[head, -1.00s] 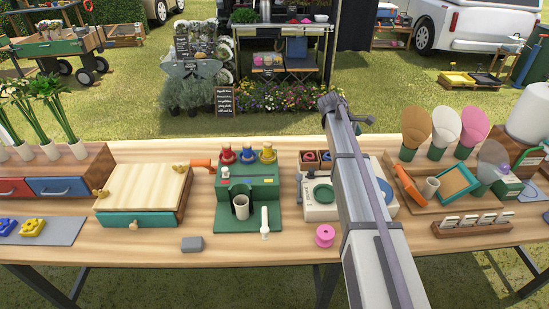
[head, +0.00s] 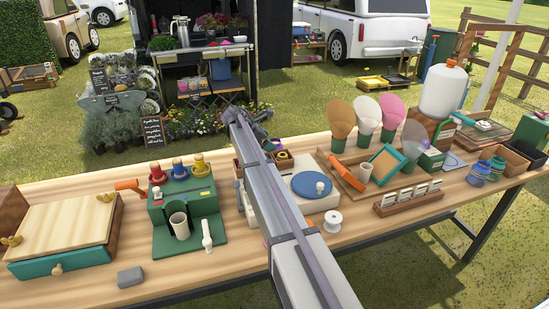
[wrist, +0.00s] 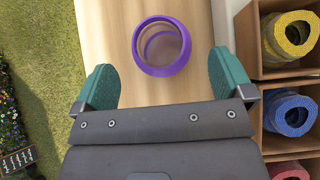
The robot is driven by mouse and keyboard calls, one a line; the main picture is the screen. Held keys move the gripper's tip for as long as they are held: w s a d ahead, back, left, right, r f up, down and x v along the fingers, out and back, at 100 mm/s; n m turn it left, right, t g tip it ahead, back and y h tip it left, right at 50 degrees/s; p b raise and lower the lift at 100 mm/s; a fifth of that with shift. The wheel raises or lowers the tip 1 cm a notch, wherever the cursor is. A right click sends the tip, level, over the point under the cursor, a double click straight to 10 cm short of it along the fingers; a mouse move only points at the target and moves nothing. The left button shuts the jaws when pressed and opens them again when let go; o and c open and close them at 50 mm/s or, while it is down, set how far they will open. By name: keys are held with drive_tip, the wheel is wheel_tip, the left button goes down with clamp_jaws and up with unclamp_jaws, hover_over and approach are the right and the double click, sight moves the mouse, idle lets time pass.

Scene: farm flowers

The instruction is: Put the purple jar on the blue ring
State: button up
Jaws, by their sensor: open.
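A purple jar (wrist: 160,69), seen from above with a see-through middle, stands on the bare wooden table in the wrist view. My gripper (wrist: 161,60) is open, with its green fingers on either side of the jar and gaps to both. A blue ring (wrist: 290,116) lies in the middle compartment of a wooden box in the wrist view. A blue disc (head: 312,183) lies on a white unit in the head view; whether it is a ring is unclear.
In the wrist view, a yellow ring (wrist: 288,36) and a red ring (wrist: 288,171) lie in neighbouring compartments of the wooden box (wrist: 243,40). Grass beyond the table edge is at left. In the head view, a green stand (head: 186,215) and a white spool (head: 332,221) flank my arm.

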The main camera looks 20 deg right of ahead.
drive_tip(key=x, duration=0.1)
drive_tip(key=b+x, duration=0.2)
drive_tip(key=x, duration=0.1)
drive_tip(key=shift+a+f, duration=0.25)
drive_tip(key=shift+d, duration=0.25)
drive_tip(key=shift+r, duration=0.15)
drive_tip(key=c, duration=1.2)
wheel_tip(320, 180, up, 11)
drive_tip(key=p, duration=1.1)
drive_tip(key=shift+r, duration=0.1)
